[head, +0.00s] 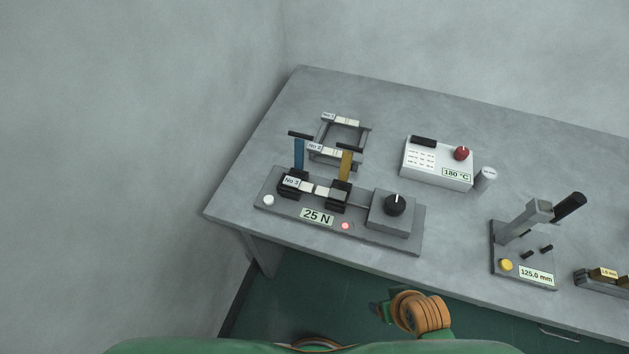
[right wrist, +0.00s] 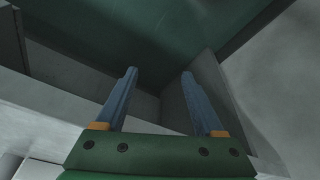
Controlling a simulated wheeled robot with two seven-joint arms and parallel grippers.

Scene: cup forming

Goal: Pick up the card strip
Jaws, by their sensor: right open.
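Several pale card strips with number labels show in the head view. Strip No 3 (head: 320,190) lies across the two black clamps of the 25 N tester (head: 387,242). Strip No 2 (head: 327,152) and strip No 1 (head: 345,121) lie across a grey rack (head: 363,142) behind it. My right gripper (right wrist: 159,74) is open and empty in the right wrist view, its two blue-grey fingers apart, with no strip in that view. My left gripper is not in view.
On the grey table (head: 290,105) stand a white 180 °C box (head: 437,163) with a red knob, a small grey cylinder (head: 485,179) and a 125.0 mm lever device (head: 522,257). Blue and yellow levers rise from the tester. My orange arm part is below the front edge.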

